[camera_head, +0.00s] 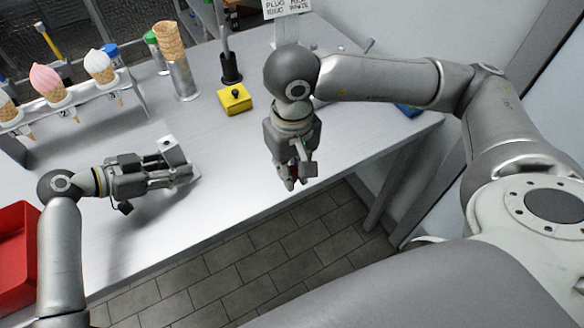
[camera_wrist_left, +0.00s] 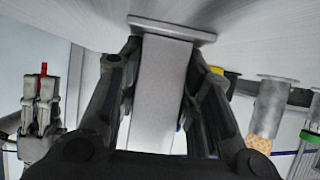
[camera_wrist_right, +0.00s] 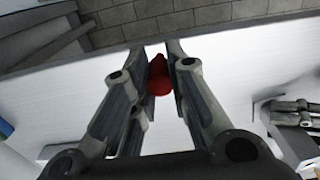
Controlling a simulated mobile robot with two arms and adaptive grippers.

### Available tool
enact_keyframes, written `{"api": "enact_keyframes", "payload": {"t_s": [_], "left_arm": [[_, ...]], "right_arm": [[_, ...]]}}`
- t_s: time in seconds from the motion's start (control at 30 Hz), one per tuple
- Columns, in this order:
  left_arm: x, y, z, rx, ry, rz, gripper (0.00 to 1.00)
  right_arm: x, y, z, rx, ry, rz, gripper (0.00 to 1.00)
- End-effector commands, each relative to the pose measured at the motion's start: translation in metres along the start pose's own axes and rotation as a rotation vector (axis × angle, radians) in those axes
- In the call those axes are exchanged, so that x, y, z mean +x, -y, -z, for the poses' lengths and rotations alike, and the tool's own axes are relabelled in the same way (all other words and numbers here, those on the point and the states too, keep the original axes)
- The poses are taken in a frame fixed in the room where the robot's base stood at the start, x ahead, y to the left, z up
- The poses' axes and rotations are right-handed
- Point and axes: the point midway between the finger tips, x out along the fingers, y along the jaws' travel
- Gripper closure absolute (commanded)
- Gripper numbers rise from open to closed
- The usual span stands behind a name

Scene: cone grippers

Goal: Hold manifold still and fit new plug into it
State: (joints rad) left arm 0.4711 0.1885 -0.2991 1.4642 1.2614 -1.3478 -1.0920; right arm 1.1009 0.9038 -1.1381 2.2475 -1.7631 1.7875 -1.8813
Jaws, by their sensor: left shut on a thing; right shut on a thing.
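The manifold is a grey metal block (camera_head: 173,152) on a flat base plate, standing on the table in the head view. My left gripper (camera_head: 182,172) is shut on it from the side. In the left wrist view the manifold (camera_wrist_left: 160,85) fills the space between the fingers. My right gripper (camera_head: 292,178) points down past the table's front edge, to the right of the manifold and apart from it. It is shut on a red plug (camera_wrist_right: 159,80), which shows between the fingertips in the right wrist view. The red plug's tip (camera_wrist_left: 43,68) also shows in the left wrist view.
A yellow block with a black knob (camera_head: 235,99) and a dark cup (camera_head: 230,68) stand behind. An ice-cream cone rack (camera_head: 75,110) and a metal cone holder (camera_head: 183,80) stand at the back left. A red bin (camera_head: 18,255) is at the front left. The table between the grippers is clear.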

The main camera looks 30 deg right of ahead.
Motion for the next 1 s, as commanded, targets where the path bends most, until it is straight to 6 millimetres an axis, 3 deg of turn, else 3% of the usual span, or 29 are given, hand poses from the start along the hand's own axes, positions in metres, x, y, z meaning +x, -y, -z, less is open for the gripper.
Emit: {"api": "enact_keyframes", "payload": {"t_s": [1.0], "left_arm": [[0.0006, -0.0004, -0.0019, -0.071, 0.003, 0.125, 1.0]], "right_arm": [[0.0001, 0.0, 0.0, 0.0, 0.0, 0.0, 0.95]]}}
